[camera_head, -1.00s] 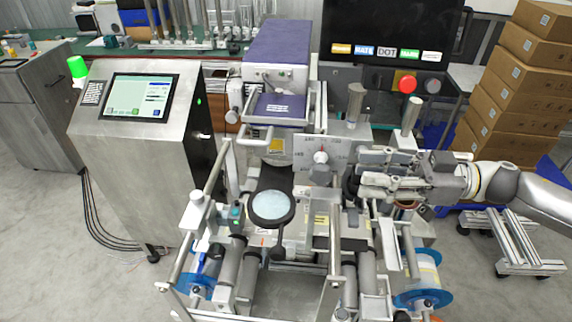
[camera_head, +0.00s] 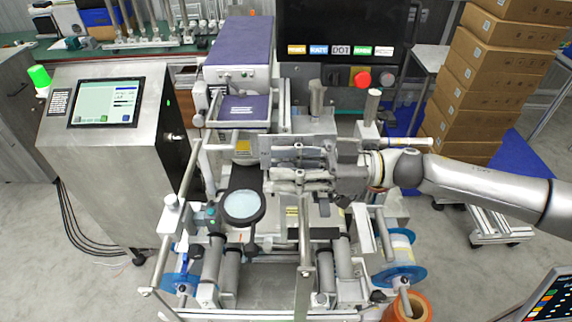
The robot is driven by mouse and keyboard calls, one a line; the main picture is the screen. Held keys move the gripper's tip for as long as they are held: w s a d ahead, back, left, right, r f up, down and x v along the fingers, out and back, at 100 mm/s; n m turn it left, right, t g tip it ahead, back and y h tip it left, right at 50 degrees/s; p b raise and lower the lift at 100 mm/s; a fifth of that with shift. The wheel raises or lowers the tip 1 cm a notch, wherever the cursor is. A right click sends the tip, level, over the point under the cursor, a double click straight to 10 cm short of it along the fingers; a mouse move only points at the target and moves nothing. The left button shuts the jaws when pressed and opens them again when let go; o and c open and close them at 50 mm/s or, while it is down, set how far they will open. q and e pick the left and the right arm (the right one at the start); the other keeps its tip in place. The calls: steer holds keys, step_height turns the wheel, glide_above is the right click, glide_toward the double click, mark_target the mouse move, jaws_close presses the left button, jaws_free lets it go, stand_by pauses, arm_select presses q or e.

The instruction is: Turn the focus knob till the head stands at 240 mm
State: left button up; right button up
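The printing machine's head unit (camera_head: 238,47) stands at the centre back, with a purple cover. A pale scale plate (camera_head: 300,139) sits in front of it and is mostly covered by my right gripper. My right gripper (camera_head: 270,169) reaches in from the right, its fingers pointing left across the plate. The focus knob is hidden behind the gripper, so I cannot tell whether the fingers touch it. The scale reading cannot be read. My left gripper is not in view.
A round magnifier (camera_head: 243,206) stands just left of and below the gripper. Metal posts and rollers (camera_head: 342,262) and a blue reel (camera_head: 403,272) lie below. A control cabinet (camera_head: 105,160) stands left, stacked cartons (camera_head: 490,75) at the right back. A dark screen (camera_head: 335,25) is behind.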

steer(key=c, duration=0.4)
steer(key=shift+w+f, duration=0.1)
jaws_close()
steer(key=shift+f+y+b, duration=0.25)
steer(key=shift+y+b, duration=0.05)
steer(key=shift+b, duration=0.35)
steer(key=y+b, duration=0.1)
steer(key=b, duration=0.2)
steer(key=y+b, duration=0.2)
steer(key=b, duration=0.1)
steer(key=y+b, duration=0.2)
steer(key=shift+d+f+b, duration=0.1)
steer(key=shift+f+b, duration=0.2)
steer(key=shift+b, duration=0.1)
steer(key=shift+r+y+b, duration=0.1)
steer(key=shift+y+b, duration=0.5)
steer(key=shift+b, duration=0.15)
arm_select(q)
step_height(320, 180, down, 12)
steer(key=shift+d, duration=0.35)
arm_select(e)
steer(key=shift+r, duration=0.1)
